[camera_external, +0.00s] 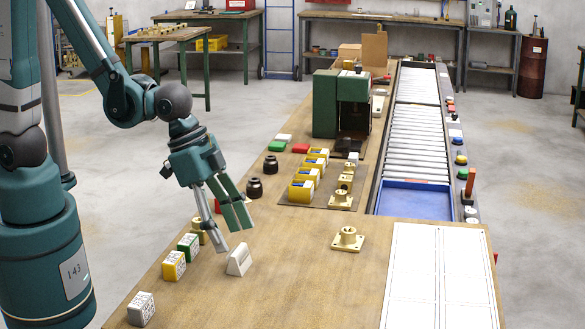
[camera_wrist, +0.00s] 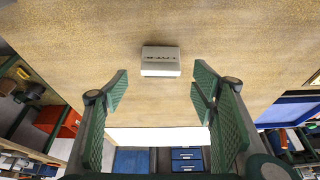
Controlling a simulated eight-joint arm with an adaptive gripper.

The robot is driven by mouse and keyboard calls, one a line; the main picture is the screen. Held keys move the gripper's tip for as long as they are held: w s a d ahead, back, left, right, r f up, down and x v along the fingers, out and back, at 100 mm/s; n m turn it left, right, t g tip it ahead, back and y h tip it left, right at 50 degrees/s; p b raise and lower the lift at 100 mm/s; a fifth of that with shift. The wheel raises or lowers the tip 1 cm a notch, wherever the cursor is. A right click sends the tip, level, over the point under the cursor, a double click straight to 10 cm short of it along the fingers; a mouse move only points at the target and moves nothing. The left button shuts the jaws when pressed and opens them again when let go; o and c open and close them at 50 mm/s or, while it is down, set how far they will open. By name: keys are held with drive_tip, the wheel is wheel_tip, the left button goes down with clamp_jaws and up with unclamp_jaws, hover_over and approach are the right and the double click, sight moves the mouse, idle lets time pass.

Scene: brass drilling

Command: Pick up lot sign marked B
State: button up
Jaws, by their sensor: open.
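A small white tent-shaped sign (camera_external: 239,262) stands on the wooden bench just beyond and below my fingertips. In the wrist view the sign (camera_wrist: 160,61) lies ahead of the gap between the fingers, roughly centred, with dark lettering too small to read surely. My gripper (camera_external: 234,239) points down at the bench, open and empty. In the wrist view both green finger pads of my gripper (camera_wrist: 160,90) are spread wide, apart from the sign.
A green box (camera_external: 188,246), a yellow box (camera_external: 174,266) and a white box (camera_external: 141,309) stand left of the sign. A brass flange (camera_external: 347,239) sits to the right. A white panelled sheet (camera_external: 440,270) covers the right front. The bench between is clear.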

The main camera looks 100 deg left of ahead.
sight(238, 249)
drive_tip(key=shift+f, duration=0.15)
drive_tip(key=shift+b+x, duration=0.55)
drive_tip(key=shift+x, duration=1.9)
drive_tip(key=c, duration=1)
